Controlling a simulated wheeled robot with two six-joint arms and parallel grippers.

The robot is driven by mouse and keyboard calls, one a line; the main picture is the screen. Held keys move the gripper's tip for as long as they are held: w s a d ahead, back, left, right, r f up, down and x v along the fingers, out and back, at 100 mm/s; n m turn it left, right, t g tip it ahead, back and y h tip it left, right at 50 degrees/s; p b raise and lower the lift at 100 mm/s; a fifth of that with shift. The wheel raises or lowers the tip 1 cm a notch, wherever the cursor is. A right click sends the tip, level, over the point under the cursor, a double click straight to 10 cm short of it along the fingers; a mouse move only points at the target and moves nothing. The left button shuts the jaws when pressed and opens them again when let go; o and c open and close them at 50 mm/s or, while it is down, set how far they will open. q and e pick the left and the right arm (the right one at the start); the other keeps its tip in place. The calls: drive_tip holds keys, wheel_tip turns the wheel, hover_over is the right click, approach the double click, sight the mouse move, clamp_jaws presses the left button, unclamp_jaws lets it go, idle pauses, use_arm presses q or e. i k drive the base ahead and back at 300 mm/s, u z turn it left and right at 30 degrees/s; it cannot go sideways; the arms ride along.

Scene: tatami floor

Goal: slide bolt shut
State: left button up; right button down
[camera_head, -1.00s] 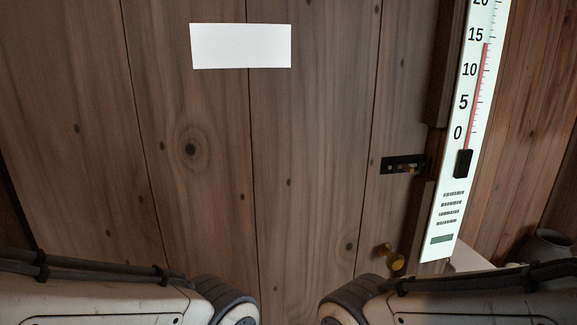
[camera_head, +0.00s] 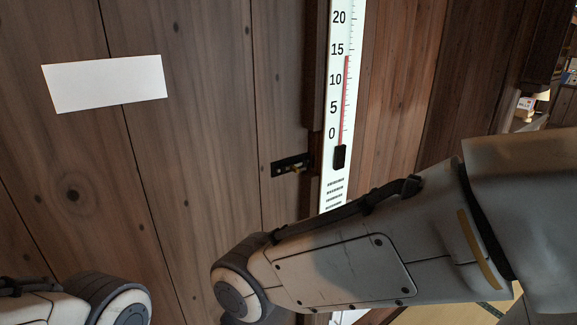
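The slide bolt (camera_head: 291,166) is a small dark plate with a brass-coloured knob, fixed near the right edge of the wooden plank door (camera_head: 190,120), beside the frame post. It is too small to tell how far its bar reaches. My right arm comes in from the right below the bolt, apart from it in the picture, and its gripper is hidden. A part of my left arm shows at the bottom left; its gripper is out of view.
A tall white thermometer board (camera_head: 336,120) hangs just right of the bolt. A blank white sheet (camera_head: 105,83) is on the door. Plank wall (camera_head: 405,90) continues to the right, with a shelf holding small items (camera_head: 528,108) at the far right.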

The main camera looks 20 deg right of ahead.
sight(293, 167)
drive_tip(key=u, duration=1.25)
drive_tip(key=k, duration=0.9)
drive_tip(key=z, duration=1.45)
drive_tip(key=i, duration=0.45)
